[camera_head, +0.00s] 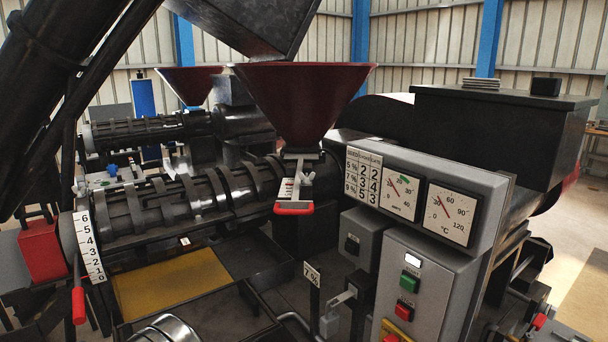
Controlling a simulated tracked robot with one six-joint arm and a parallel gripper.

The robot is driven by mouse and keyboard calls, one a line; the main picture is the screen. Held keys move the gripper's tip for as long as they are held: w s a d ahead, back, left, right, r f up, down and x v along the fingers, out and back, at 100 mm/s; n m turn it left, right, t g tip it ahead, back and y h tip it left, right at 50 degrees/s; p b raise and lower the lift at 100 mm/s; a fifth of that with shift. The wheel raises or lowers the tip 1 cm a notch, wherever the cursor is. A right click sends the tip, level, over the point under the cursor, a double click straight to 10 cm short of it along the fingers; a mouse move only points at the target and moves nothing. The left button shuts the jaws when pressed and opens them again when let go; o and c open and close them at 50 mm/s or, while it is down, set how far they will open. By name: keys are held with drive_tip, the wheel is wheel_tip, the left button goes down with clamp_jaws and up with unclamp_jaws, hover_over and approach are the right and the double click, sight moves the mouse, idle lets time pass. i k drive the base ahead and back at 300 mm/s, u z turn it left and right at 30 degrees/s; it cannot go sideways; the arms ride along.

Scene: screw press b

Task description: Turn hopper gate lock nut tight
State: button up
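The dark red hopper (303,95) stands above the black press barrel (150,220) in the middle of the view. Under its neck is the hopper gate with a small marked scale plate (287,189) and a red handle (294,208) at its front end. A small pale wing-shaped nut (308,178), which looks like the gate lock nut, sits at the right side of the scale. I cannot tell how tight it is. My gripper is not in view.
A grey control panel with two dials (448,214) and buttons (411,283) stands close on the right. A "7%" sign (311,274) stands in front. A numbered scale (88,247) and red lever (78,305) are at left. A second hopper (188,83) is behind.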

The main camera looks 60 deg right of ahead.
sight(302, 177)
drive_tip(key=i, duration=0.85)
drive_tip(key=z, duration=0.05)
